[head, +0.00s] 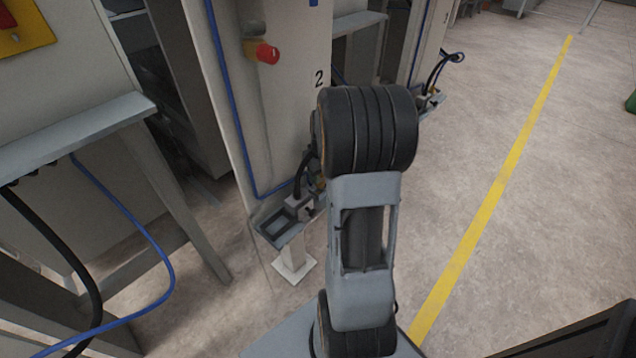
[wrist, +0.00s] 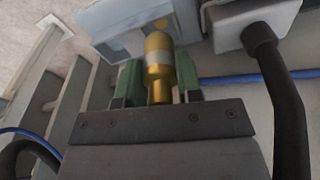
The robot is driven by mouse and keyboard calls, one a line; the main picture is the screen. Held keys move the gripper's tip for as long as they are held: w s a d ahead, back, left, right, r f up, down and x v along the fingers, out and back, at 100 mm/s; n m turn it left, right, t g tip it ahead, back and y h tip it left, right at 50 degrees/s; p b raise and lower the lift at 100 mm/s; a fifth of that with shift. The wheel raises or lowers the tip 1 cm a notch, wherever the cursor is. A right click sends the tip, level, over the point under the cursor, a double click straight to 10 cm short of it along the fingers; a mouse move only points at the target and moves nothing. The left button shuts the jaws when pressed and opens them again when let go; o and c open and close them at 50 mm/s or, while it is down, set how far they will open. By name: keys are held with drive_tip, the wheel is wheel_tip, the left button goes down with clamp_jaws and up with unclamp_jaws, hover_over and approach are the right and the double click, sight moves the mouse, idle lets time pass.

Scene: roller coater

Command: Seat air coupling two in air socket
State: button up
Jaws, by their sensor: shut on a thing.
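The brass-coloured air coupling (wrist: 159,65), with a paler band around it, is held between the green-padded fingers of my gripper (wrist: 158,80) in the wrist view. My gripper is shut on it. The coupling's far end points at a pale blue-grey housing (wrist: 112,28) at the top of the view. Whether its tip is touching or inside an opening there cannot be told, and no air socket shows clearly. In the head view my arm hides the gripper and most of the fixture beside the panel marked 2.
A grey connector block (wrist: 250,22) with a thick black cable stands close right of my gripper in the wrist view. A blue hose (wrist: 260,77) runs behind. In the head view, a tray (head: 283,222) on a post juts from the machine. A red button (head: 264,52) is above.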

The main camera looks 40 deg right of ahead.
drive_tip(key=shift+w+f, duration=0.2)
drive_tip(key=shift+f, duration=0.1)
drive_tip(key=shift+a+f+b, duration=0.15)
drive_tip(key=shift+f+b, duration=0.5)
drive_tip(key=shift+f, duration=1.2)
clamp_jaws()
drive_tip(key=o, duration=0.6)
unclamp_jaws()
drive_tip(key=shift+w, duration=0.1)
drive_tip(key=o, duration=0.4)
drive_tip(key=shift+r, duration=0.1)
drive_tip(key=shift+c, duration=0.2)
drive_tip(key=shift+r, duration=0.1)
